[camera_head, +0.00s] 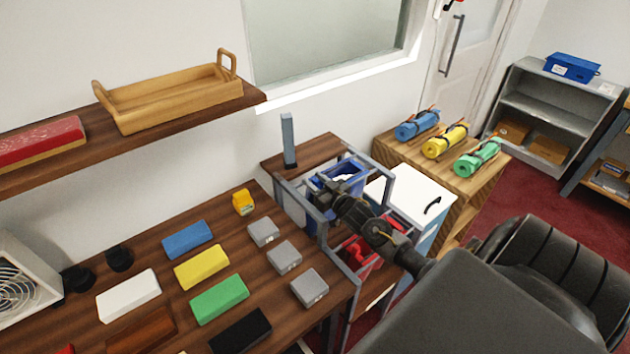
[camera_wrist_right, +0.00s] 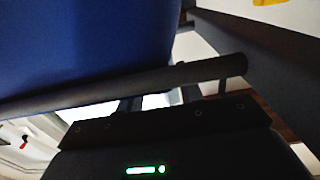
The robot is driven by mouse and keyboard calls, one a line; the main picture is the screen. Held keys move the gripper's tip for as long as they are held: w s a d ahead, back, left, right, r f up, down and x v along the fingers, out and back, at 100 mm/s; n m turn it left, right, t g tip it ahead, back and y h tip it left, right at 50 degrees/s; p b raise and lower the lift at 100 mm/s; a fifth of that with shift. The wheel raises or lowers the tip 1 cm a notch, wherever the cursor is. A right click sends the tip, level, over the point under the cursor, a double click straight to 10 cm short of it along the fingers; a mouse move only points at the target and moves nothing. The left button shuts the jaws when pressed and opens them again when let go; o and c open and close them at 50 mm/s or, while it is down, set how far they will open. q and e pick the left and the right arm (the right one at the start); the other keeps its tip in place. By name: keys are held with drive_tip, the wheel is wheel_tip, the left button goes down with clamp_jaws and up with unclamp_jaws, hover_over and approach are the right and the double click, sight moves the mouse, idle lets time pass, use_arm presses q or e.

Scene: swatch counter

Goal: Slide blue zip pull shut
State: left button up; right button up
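A blue fabric item (camera_head: 349,172), probably the zipped bag, sits in a grey metal frame in the head view. Its blue surface (camera_wrist_right: 90,45) fills the upper left of the right wrist view. I cannot make out the blue zip pull. My right gripper (camera_head: 328,189) is at the near side of the blue item, among the frame bars. In the wrist view a dark bar (camera_wrist_right: 150,87) crosses along the blue surface's lower edge. The fingertips are too dark and overlapped to show whether they are open or shut. My left gripper is out of view.
Grey frame bars (camera_head: 342,267) surround my right gripper closely. A red item (camera_head: 360,253) sits lower in the frame. A white-topped cabinet (camera_head: 412,192) stands to the right. The wooden counter (camera_head: 262,295) at left holds coloured blocks and several grey blocks.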

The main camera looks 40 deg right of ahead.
sight(356, 165)
clamp_jaws()
idle(0.3)
drive_tip(key=d+b, duration=0.3)
drive_tip(key=d, duration=0.6)
drive_tip(key=d+b, duration=0.3)
drive_tip(key=d, duration=0.5)
drive_tip(key=shift+s+d, duration=0.2)
drive_tip(key=shift+d, duration=0.2)
drive_tip(key=shift+d+r, duration=0.15)
